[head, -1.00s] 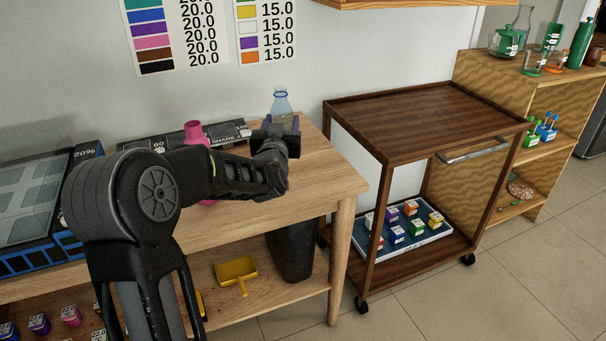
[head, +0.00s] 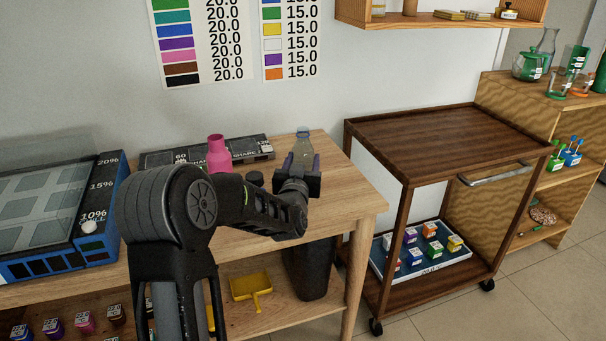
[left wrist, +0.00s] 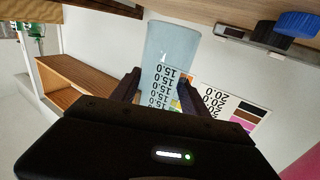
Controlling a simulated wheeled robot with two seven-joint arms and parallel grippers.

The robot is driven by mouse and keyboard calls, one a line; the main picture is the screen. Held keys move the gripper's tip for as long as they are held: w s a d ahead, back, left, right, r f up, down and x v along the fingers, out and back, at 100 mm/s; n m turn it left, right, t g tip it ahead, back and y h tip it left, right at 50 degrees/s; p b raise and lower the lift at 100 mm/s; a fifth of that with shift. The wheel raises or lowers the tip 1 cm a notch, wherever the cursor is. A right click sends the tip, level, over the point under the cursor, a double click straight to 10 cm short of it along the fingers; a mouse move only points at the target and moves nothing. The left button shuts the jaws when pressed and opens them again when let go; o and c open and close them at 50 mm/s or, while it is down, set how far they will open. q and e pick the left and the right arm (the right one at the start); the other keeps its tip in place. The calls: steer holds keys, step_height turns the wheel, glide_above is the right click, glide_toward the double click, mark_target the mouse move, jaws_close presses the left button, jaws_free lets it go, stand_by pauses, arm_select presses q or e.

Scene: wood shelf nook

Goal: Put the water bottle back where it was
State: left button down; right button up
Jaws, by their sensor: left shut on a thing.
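The clear water bottle (head: 303,148) stands about upright above the right end of the wooden table (head: 352,196). My left gripper (head: 301,172) is shut around it, with one finger on each side. In the left wrist view, which is turned over, the translucent bottle (left wrist: 172,52) is between the two dark fingers (left wrist: 158,88). The gripper hides the bottle's lower part in the head view, so I cannot tell whether its base touches the table. My right gripper is not in view.
A pink bottle (head: 218,154) stands on the table left of my gripper, near a long dark power strip (head: 210,150). A blue-sided box (head: 100,215) is at the left. A brown cart (head: 445,138) with a bare top stands right of the table. A dark bin (head: 312,268) is below.

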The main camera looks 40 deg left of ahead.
arm_select(q)
steer(key=shift+f, duration=0.1)
steer(key=shift+f, duration=1.7)
steer(key=shift+f+b, duration=0.2)
steer(key=shift+b, duration=0.15)
steer(key=c, duration=0.6)
jaws_free()
steer(key=shift+o, duration=0.2)
steer(key=shift+r, duration=0.15)
steer(key=shift+s, duration=0.1)
steer(key=v, duration=1.2)
